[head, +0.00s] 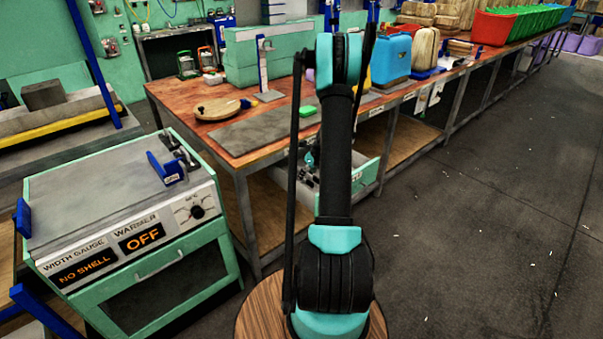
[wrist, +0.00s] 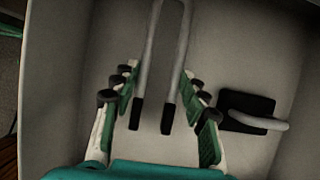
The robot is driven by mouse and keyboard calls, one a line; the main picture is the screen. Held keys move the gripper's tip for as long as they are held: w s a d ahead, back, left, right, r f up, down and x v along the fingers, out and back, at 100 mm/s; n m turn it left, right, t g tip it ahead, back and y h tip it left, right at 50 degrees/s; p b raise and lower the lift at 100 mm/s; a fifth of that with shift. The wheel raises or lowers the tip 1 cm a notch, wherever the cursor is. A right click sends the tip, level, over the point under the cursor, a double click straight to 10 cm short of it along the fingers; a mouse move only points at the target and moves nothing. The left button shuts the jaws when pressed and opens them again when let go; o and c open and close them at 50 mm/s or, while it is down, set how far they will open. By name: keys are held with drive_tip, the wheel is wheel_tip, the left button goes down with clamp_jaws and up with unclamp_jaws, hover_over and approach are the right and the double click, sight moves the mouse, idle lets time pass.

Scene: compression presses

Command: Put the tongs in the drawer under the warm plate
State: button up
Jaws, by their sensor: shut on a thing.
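The tongs (wrist: 152,60) show in the wrist view as two long grey arms with black ends, inside a pale drawer (wrist: 60,70). My gripper (wrist: 163,100) is shut on the tongs, with a finger on each side of them; the exact contact is hard to see. The warm plate (head: 100,190) is at the left, with a display reading OFF. The green drawer (head: 165,275) under it has a bar handle and looks closed.
A dark block with a grey handle (wrist: 250,115) lies right of the tongs. An open green drawer (head: 366,176) juts from under the wooden bench (head: 190,97). Blue brackets (head: 166,168) stand on the warm plate. The floor (head: 470,230) at right is clear.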

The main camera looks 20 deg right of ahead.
drive_tip(key=w, duration=0.1)
drive_tip(key=w+a, duration=0.1)
drive_tip(key=w, duration=0.1)
drive_tip(key=shift+w+a, duration=0.1)
drive_tip(key=shift+a, duration=0.05)
drive_tip(key=shift+w+f, duration=0.25)
drive_tip(key=shift+f, duration=0.05)
drive_tip(key=shift+s+f, duration=0.1)
drive_tip(key=shift+f, duration=0.2)
drive_tip(key=shift+f, duration=0.1)
drive_tip(key=o, duration=1.3)
drive_tip(key=shift+c, duration=0.2)
